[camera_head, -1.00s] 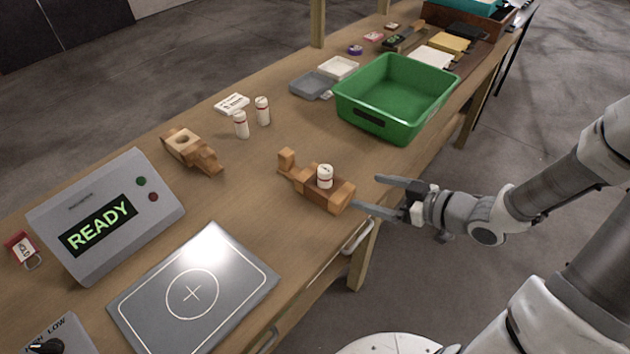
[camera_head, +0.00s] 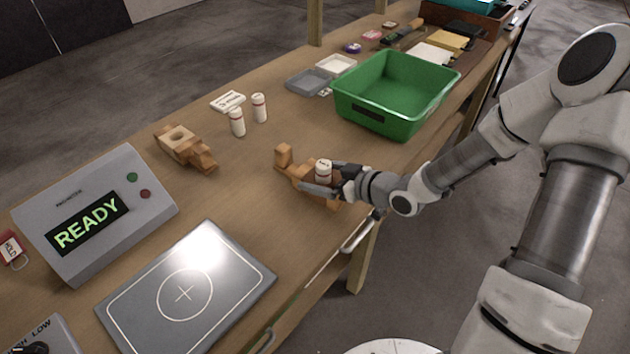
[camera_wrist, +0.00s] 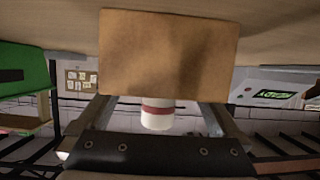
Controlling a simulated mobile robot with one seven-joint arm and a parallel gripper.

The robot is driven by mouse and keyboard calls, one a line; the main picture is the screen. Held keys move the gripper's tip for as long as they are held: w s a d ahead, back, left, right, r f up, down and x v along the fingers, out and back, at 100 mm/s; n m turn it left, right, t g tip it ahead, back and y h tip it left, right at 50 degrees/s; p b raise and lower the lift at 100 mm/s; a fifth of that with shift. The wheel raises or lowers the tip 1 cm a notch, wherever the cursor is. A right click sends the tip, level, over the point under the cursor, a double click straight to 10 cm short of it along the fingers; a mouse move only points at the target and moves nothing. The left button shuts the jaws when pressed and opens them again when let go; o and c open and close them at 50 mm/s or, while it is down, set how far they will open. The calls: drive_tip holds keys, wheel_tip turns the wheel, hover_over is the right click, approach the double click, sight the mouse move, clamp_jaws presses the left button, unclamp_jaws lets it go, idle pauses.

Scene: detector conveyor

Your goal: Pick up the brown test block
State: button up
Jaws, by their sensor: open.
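A brown wooden block holder (camera_head: 296,168) lies near the table's front edge, with a white red-banded canister (camera_head: 323,170) upright in its darker brown middle part. My gripper (camera_head: 320,180) is open, its fingers on either side of the canister. The fingers and wrist hide part of the brown middle. In the wrist view, a plain brown block face (camera_wrist: 168,52) fills the upper middle, and the canister (camera_wrist: 157,113) shows below it, between my spread fingers. I cannot tell whether the fingers touch the block. A similar wooden piece (camera_head: 185,150) with a round hole and no canister lies farther left.
Two more canisters (camera_head: 237,123) stand behind. A green bin (camera_head: 395,95) is to the right and behind. A grey plate with a cross (camera_head: 185,292) and a detector reading READY (camera_head: 95,213) are at left. Bare tabletop lies between the plate and the blocks.

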drive_tip(key=shift+x, duration=0.95)
drive_tip(key=shift+c, duration=0.3)
drive_tip(key=c, duration=1.2)
drive_tip(key=shift+r, duration=0.25)
